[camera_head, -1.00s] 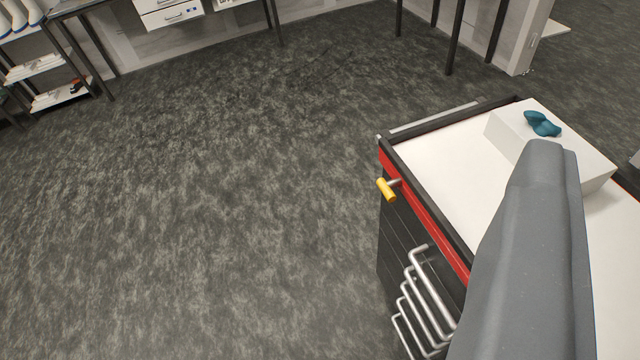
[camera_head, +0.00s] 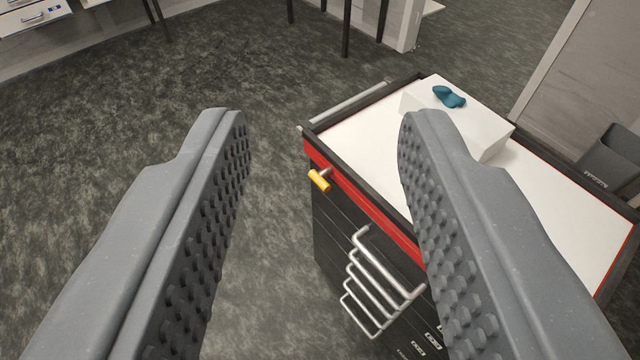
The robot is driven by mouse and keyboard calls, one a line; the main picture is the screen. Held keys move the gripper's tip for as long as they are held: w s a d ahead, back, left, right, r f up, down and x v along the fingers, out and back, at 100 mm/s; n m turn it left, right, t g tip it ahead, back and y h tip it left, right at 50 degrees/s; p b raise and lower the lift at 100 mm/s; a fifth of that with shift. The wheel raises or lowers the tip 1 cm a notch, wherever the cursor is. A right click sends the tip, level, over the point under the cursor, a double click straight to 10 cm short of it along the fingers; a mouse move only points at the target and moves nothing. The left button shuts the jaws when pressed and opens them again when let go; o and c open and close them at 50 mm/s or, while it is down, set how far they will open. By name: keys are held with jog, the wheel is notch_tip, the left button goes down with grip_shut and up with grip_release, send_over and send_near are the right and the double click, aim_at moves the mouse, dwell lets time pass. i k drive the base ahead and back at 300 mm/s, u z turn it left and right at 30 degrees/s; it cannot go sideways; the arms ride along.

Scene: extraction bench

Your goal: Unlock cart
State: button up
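The cart (camera_head: 372,160) has a white top, a red band and dark drawers with several silver handles (camera_head: 372,290). A small yellow-ended lever (camera_head: 319,181) sticks out of the red band near the cart's left corner. My gripper (camera_head: 322,118) is wide open and empty, with studded grey fingers. The lever appears between the two fingers in the picture, beyond them and not touched. The right finger hides part of the cart's front and top.
A white box (camera_head: 470,125) with a teal glove-like item (camera_head: 449,97) on it stands on the cart top. A dark bin (camera_head: 610,165) is at the far right. Table legs stand at the back. The floor (camera_head: 110,130) to the left is clear.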

aim_at(319, 177)
jog(key=z, duration=1.8)
jog(key=k, duration=0.8)
jog(key=u, duration=1.85)
jog(key=i, duration=0.95)
